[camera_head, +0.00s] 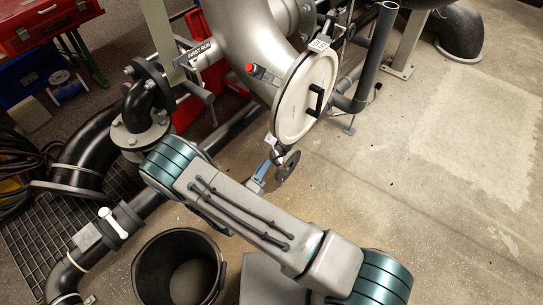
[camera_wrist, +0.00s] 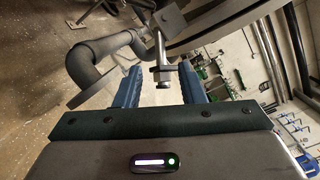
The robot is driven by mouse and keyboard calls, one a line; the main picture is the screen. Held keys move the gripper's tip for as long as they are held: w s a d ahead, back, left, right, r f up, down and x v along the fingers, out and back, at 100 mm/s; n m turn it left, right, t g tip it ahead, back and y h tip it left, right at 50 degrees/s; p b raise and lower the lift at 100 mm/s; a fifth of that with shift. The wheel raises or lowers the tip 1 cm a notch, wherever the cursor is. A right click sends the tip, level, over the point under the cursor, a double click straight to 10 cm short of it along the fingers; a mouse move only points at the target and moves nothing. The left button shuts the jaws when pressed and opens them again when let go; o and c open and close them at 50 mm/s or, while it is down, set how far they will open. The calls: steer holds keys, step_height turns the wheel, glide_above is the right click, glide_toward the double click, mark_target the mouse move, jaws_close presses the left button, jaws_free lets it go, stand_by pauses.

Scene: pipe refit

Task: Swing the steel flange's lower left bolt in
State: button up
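The steel flange (camera_head: 305,98) shows in the head view as a round pale cover with a black handle, on the end of a large grey pipe. At its lower left edge is a small lug (camera_head: 270,140). In the wrist view, the flange's curved rim (camera_wrist: 225,22) is at the top, with a square metal plate (camera_wrist: 172,20) beside it. A bolt with a nut (camera_wrist: 161,76) stands between the two blue fingers of my gripper (camera_wrist: 160,82), with visible gaps on both sides. My gripper (camera_head: 262,176) is open, just below the flange's lower left edge in the head view.
A black round knob or wheel (camera_head: 287,165) is close right of my gripper. A dark upright pipe (camera_head: 375,60) stands right of the flange. A black bucket (camera_head: 140,270) is below my arm. Black pipework (camera_head: 90,160) is at left. The floor at right is clear.

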steer(key=b+x, duration=0.1)
steer(key=x, duration=0.6)
jaws_close()
